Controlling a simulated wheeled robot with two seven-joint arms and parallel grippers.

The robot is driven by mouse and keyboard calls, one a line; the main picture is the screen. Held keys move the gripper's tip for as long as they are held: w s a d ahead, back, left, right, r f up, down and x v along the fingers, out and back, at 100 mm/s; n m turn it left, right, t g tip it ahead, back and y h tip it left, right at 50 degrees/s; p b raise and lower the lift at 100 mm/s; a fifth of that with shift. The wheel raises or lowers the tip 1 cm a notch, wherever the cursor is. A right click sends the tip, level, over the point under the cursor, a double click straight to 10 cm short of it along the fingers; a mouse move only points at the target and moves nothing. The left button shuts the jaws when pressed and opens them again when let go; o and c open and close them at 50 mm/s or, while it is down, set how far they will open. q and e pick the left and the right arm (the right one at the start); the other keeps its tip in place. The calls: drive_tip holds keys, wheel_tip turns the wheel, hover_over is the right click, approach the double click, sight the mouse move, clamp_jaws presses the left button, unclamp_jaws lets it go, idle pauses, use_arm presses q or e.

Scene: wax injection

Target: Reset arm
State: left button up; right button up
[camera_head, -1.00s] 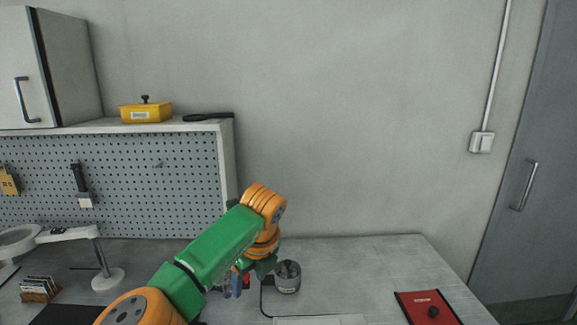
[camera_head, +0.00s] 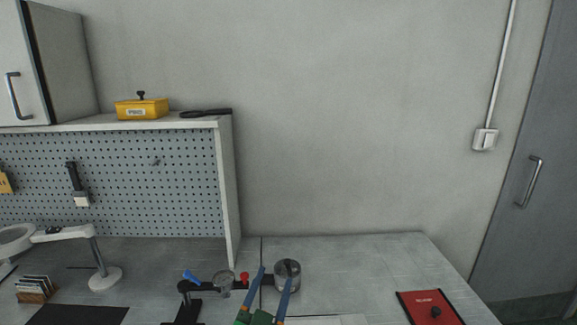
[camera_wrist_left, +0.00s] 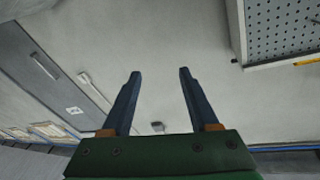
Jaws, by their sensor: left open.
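My left gripper (camera_head: 272,289) shows at the bottom of the head view, with two blue fingers pointing up from a green body. The fingers stand apart in front of the workbench, with nothing visible between them. In the left wrist view the same gripper (camera_wrist_left: 158,75) has its fingers spread wide and empty, facing the bare wall. Most of my left arm is out of the head view. My right gripper is in neither view.
A grey metal cup (camera_head: 288,270) stands just behind the fingers. Beside it is a black stand with a blue lever (camera_head: 192,277) and red knob. A magnifier lamp (camera_head: 104,278) stands at left. The bench's back right is clear.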

use_arm(q)
drive_tip(key=s+a+f+n+g+y, duration=0.2)
drive_tip(key=s+a+f+g, duration=0.3)
drive_tip(key=f, duration=0.3)
drive_tip(key=s+a+f+n+g+y, duration=0.2)
drive_tip(key=s+a+f+n+y, duration=0.1)
drive_tip(key=s+a+f, duration=0.35)
drive_tip(key=s+a+f+g+h, duration=0.1)
drive_tip(key=s+f+g, duration=0.25)
drive_tip(key=s, duration=0.45)
drive_tip(key=s+a+f+g, duration=0.1)
drive_tip(key=s+f+g, duration=0.25)
drive_tip(key=s, duration=0.45)
wheel_tip(320, 180, down, 20)
drive_tip(key=s+f+g+b, duration=0.1)
drive_tip(key=s+g+b, duration=0.1)
drive_tip(key=b, duration=0.3)
drive_tip(key=s+a+f+m+g+b, duration=0.1)
drive_tip(key=s+f+b, duration=0.4)
drive_tip(key=s+f, duration=0.7)
wheel_tip(320, 180, down, 4)
drive_tip(key=shift+s+a+r, duration=0.15)
drive_tip(key=shift+s+a, duration=0.15)
drive_tip(key=shift+a, duration=0.3)
